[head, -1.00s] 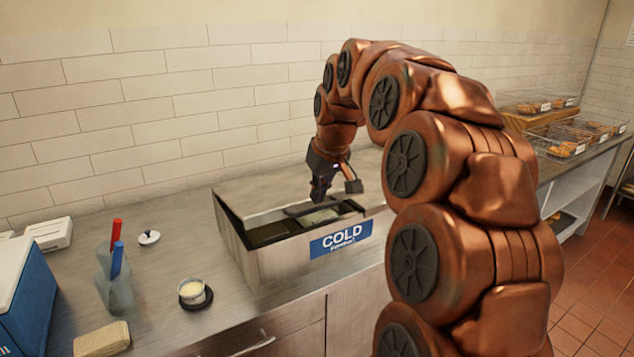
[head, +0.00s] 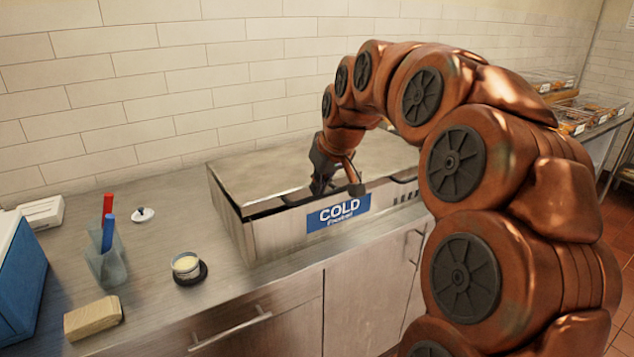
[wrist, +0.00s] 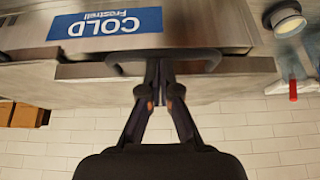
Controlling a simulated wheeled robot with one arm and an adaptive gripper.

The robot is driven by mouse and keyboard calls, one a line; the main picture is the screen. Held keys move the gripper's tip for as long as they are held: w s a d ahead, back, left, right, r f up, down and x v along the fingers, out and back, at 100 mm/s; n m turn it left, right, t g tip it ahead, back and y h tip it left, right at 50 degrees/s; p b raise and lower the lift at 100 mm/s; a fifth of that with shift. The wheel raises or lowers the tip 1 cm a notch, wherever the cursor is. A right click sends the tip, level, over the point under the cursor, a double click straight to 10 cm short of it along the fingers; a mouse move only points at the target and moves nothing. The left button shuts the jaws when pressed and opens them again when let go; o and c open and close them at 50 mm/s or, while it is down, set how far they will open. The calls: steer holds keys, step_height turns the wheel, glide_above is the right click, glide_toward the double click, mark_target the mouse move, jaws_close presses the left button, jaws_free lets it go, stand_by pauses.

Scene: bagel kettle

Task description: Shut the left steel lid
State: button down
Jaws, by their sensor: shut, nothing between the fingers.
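The steel cold box (head: 285,235) with the blue COLD label (head: 338,213) stands on the counter. Its left steel lid (head: 260,172) lies over the left opening, with a narrow dark gap along its front edge. The lid (wrist: 210,90) also shows in the wrist view, with a black bar handle (wrist: 205,58). My gripper (head: 318,190) is shut and empty, pointing down at the lid's front edge by the handle. In the wrist view my gripper (wrist: 163,75) overlaps the handle; contact is unclear. My arm hides part of the box's right side.
Left of the box are a small cream-filled cup (head: 186,265), a small white lid (head: 144,214), a clear holder with red and blue bottles (head: 107,255), a tan block (head: 93,318) and a blue cooler (head: 18,275). The tiled wall stands close behind.

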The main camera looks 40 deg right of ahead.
steer(key=shift+t, duration=0.7)
steer(key=shift+s+a+f+b, duration=0.1)
steer(key=shift+s+f+b, duration=0.1)
steer(key=shift+f+b, duration=0.95)
steer(key=shift+s+a+f+b, duration=0.1)
steer(key=shift+s+f+b, duration=0.1)
steer(key=shift+f+b, duration=0.9)
